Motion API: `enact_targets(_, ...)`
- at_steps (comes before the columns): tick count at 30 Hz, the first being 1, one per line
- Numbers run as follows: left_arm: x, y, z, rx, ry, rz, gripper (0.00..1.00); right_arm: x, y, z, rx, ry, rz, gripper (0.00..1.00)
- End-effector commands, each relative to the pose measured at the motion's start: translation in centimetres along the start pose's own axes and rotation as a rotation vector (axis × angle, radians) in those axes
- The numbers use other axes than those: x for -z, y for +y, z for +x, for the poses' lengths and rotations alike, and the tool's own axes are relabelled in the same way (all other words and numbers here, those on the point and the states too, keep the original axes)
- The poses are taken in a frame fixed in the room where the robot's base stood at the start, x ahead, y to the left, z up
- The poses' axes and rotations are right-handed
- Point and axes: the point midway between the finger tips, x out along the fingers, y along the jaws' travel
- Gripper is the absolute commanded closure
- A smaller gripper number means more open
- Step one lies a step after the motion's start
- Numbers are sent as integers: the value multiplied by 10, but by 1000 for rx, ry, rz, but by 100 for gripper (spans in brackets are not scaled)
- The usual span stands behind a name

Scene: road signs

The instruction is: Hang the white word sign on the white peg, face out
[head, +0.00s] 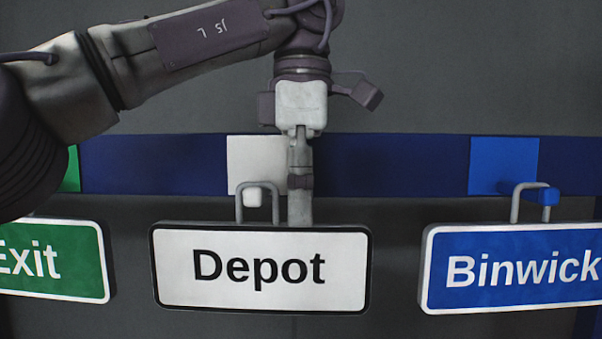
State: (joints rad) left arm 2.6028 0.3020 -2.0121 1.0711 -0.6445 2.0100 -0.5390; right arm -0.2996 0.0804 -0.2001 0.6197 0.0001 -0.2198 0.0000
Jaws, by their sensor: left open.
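The white word sign (338,286), reading "Depot" in black with a black border, faces me upright and nearly level. Its grey wire loop (277,206) rises from its top edge, left of middle. The white peg (252,197) sticks out below a white square (255,160), and its end shows inside the loop, under the loop's top. My left gripper (301,205) points down, right of the loop. Its fingers are seen edge-on, open, with the tips at the sign's top edge. Whether they touch the sign cannot be told. My right gripper is not in view.
A green "Exit" sign (62,287) is at the left, partly cut off. A blue "Binwick" sign (515,296) hangs by its loop on a blue peg (543,196) at the right. A dark blue rail (400,165) crosses the grey wall. Narrow gaps separate the signs.

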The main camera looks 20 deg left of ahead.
Motion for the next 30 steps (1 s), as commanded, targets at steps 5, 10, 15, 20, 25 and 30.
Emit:
enact_targets(5, -1, 0, -14, 5, 9, -3, 56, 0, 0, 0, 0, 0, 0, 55)
enact_targets(10, -1, 0, -22, 8, 8, -2, 56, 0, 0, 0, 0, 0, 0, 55)
enact_targets(15, 0, 0, -30, 0, 1, -1, 56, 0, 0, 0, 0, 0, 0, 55)
enact_targets(20, 1, -1, -34, -6, -5, 0, 56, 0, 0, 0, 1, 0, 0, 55)
enact_targets(25, 1, -1, -34, -5, -5, 0, 56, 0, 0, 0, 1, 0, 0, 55)
enact_targets(30, 1, 0, -34, -5, -5, 0, 56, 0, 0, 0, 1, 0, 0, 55)
